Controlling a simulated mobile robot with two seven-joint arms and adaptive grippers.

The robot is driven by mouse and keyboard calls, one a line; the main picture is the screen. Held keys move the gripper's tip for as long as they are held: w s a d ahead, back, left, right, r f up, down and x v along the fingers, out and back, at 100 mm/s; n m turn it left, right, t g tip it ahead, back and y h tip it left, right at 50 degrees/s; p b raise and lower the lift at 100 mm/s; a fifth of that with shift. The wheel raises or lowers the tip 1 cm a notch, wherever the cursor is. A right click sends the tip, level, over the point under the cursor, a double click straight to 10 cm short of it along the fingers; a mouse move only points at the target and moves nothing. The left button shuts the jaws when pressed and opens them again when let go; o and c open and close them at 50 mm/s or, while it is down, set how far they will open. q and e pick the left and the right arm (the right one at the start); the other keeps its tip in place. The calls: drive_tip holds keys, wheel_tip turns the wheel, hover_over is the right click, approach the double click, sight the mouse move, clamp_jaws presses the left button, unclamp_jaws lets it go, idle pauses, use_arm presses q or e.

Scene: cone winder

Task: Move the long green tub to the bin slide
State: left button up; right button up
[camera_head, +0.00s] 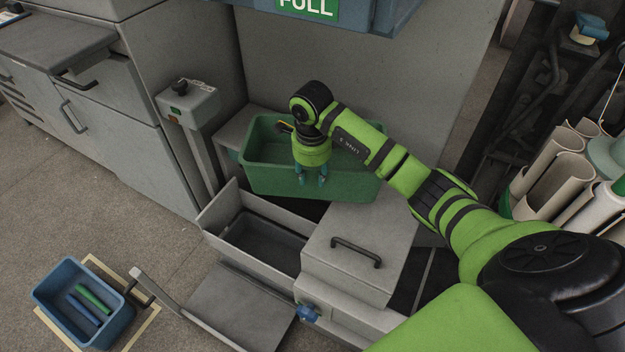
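The long green tub (265,178) stands against the grey machine panel at the picture's centre, lengthwise from left to right. It looks empty where I can see inside; my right arm hides part of its interior and far rim. My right gripper (312,181) points down at the tub's front wall, its two teal fingers apart with nothing visible between them. I cannot tell whether they touch the wall. My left gripper is out of view. No part is labelled bin slide; a sloping grey plate (240,308) lies below an open grey trough (265,240).
A grey box with a black handle (345,262) stands in front of the tub. A blue bin (75,285) with green and blue pieces sits on the floor at lower left. A switch post (190,105) stands left of the tub. Pale tubes (555,180) crowd the right.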

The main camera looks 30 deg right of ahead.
sight(312, 181)
wheel_tip(312, 181, up, 7)
drive_tip(key=shift+s+a+p, duration=0.15)
drive_tip(key=shift+p, duration=0.15)
drive_tip(key=shift+o, duration=0.8)
drive_tip(key=shift+r, duration=0.45)
drive_tip(key=shift+g, duration=0.3)
wheel_tip(312, 181, down, 7)
drive_tip(key=b, duration=0.5)
drive_tip(key=shift+f, duration=0.1)
drive_tip(key=f, duration=0.3)
drive_tip(key=f+b, duration=0.1)
drive_tip(key=f, duration=0.1)
drive_tip(key=shift+w+d, duration=0.25)
drive_tip(key=shift+w, duration=0.05)
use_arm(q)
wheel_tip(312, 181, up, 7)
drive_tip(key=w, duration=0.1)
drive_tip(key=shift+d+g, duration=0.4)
use_arm(e)
drive_tip(key=shift+r, duration=0.1)
clamp_jaws()
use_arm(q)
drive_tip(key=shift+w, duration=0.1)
